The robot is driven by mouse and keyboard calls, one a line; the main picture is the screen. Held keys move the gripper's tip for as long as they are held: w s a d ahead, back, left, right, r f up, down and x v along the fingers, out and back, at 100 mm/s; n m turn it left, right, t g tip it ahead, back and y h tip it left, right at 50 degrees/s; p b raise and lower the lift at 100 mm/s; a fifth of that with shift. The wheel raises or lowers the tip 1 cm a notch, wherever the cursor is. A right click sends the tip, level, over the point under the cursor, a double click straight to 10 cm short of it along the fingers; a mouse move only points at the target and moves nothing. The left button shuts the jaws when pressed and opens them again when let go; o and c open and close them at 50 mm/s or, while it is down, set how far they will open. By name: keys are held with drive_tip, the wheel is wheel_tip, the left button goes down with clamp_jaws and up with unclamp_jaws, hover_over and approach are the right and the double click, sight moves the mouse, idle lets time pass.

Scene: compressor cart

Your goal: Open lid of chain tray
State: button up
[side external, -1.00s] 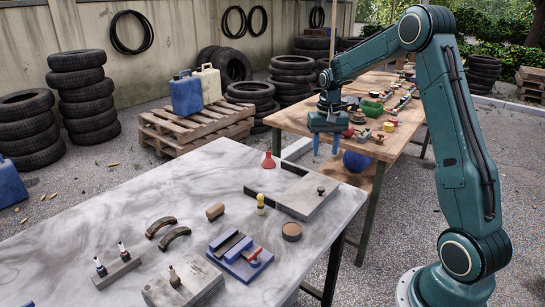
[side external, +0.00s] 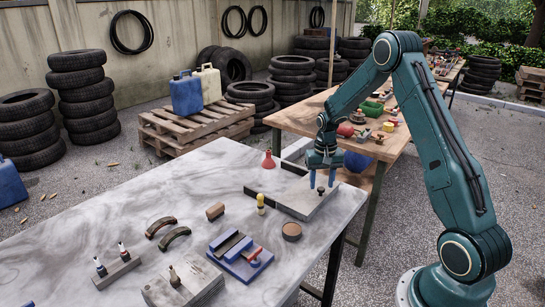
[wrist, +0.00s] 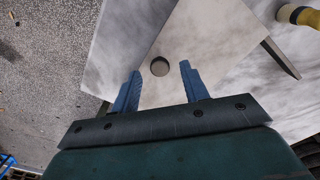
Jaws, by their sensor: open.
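The chain tray (side external: 290,201) lies at the far right corner of the marbled table, with its flat grey lid (wrist: 190,50) on top. A small dark round knob (side external: 321,190) stands on the lid near its right end. My gripper (side external: 322,184) is open and points down just above the knob. In the wrist view the knob (wrist: 160,66) shows ahead of and between the two blue fingers (wrist: 157,80). The fingers do not appear to touch it. A dark edge of the tray (side external: 262,193) shows at its left side.
A red funnel (side external: 268,160) stands behind the tray. A yellow bottle (side external: 261,204) and a brown round tin (side external: 291,231) stand in front of it. A blue fixture (side external: 239,254) sits nearer the front edge.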

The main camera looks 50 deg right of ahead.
drive_tip(key=shift+f, duration=0.8)
clamp_jaws()
drive_tip(key=shift+w, duration=6.3)
unclamp_jaws()
